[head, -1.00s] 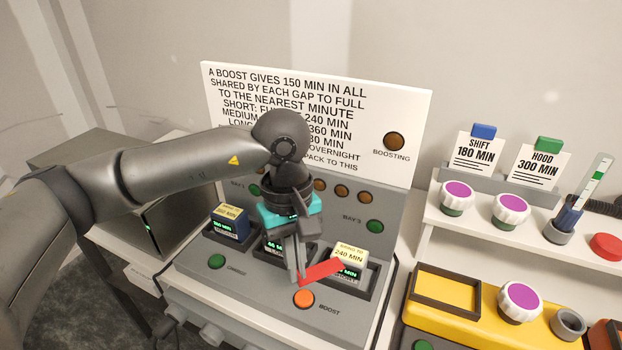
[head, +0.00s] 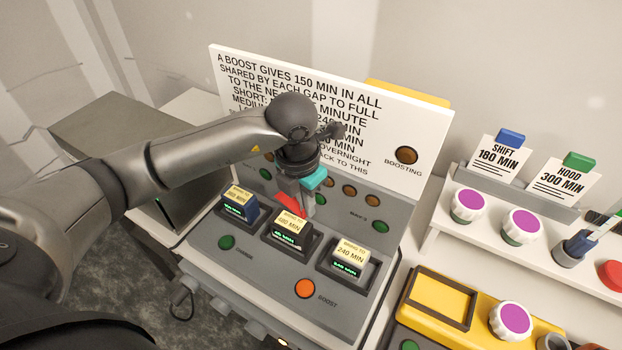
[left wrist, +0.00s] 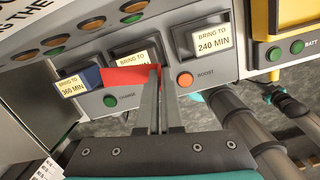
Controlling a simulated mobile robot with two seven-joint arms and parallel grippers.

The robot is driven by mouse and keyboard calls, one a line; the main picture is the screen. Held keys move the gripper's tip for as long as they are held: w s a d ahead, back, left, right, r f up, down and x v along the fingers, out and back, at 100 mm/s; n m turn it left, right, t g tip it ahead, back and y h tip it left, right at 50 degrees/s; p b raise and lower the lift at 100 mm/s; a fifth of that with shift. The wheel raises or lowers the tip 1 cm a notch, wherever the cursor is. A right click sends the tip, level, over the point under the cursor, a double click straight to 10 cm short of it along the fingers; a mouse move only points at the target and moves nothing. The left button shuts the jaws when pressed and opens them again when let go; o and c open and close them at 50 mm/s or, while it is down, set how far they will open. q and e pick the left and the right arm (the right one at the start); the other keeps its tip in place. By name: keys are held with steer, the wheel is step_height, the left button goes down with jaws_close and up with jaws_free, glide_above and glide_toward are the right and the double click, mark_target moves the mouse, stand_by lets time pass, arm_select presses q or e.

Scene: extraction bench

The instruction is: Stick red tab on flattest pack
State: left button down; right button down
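My left gripper (head: 300,200) is shut on a red tab (head: 288,204), which also shows in the left wrist view (left wrist: 126,77). The tab hangs just behind the packs, toward the back panel. Three packs sit in a row of bays on the grey charger: a blue pack (head: 236,208) labelled 360 MIN at left, a black pack (head: 287,236) labelled 480 MIN in the middle, and a pale pack (head: 347,264) labelled 240 MIN at right. Their small green readouts are too small to read. In the left wrist view the tab partly covers the middle pack. My right gripper is not seen.
A white sign (head: 340,100) stands behind the charger, partly hidden by my arm. An orange boost button (head: 305,288) and a green button (head: 226,242) sit in front of the bays. A shelf with purple-topped knobs (head: 469,205) and a yellow unit (head: 437,296) stand right.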

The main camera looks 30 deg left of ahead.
mark_target(307, 229)
arm_select(q)
steer(key=shift+w+a+n+p, duration=0.15)
steer(key=shift+w+a+n, duration=0.1)
steer(key=shift+n, duration=0.4)
steer(key=shift+w+a+n+p, duration=0.15)
steer(key=shift+w+n, duration=0.1)
steer(key=shift+n, duration=0.4)
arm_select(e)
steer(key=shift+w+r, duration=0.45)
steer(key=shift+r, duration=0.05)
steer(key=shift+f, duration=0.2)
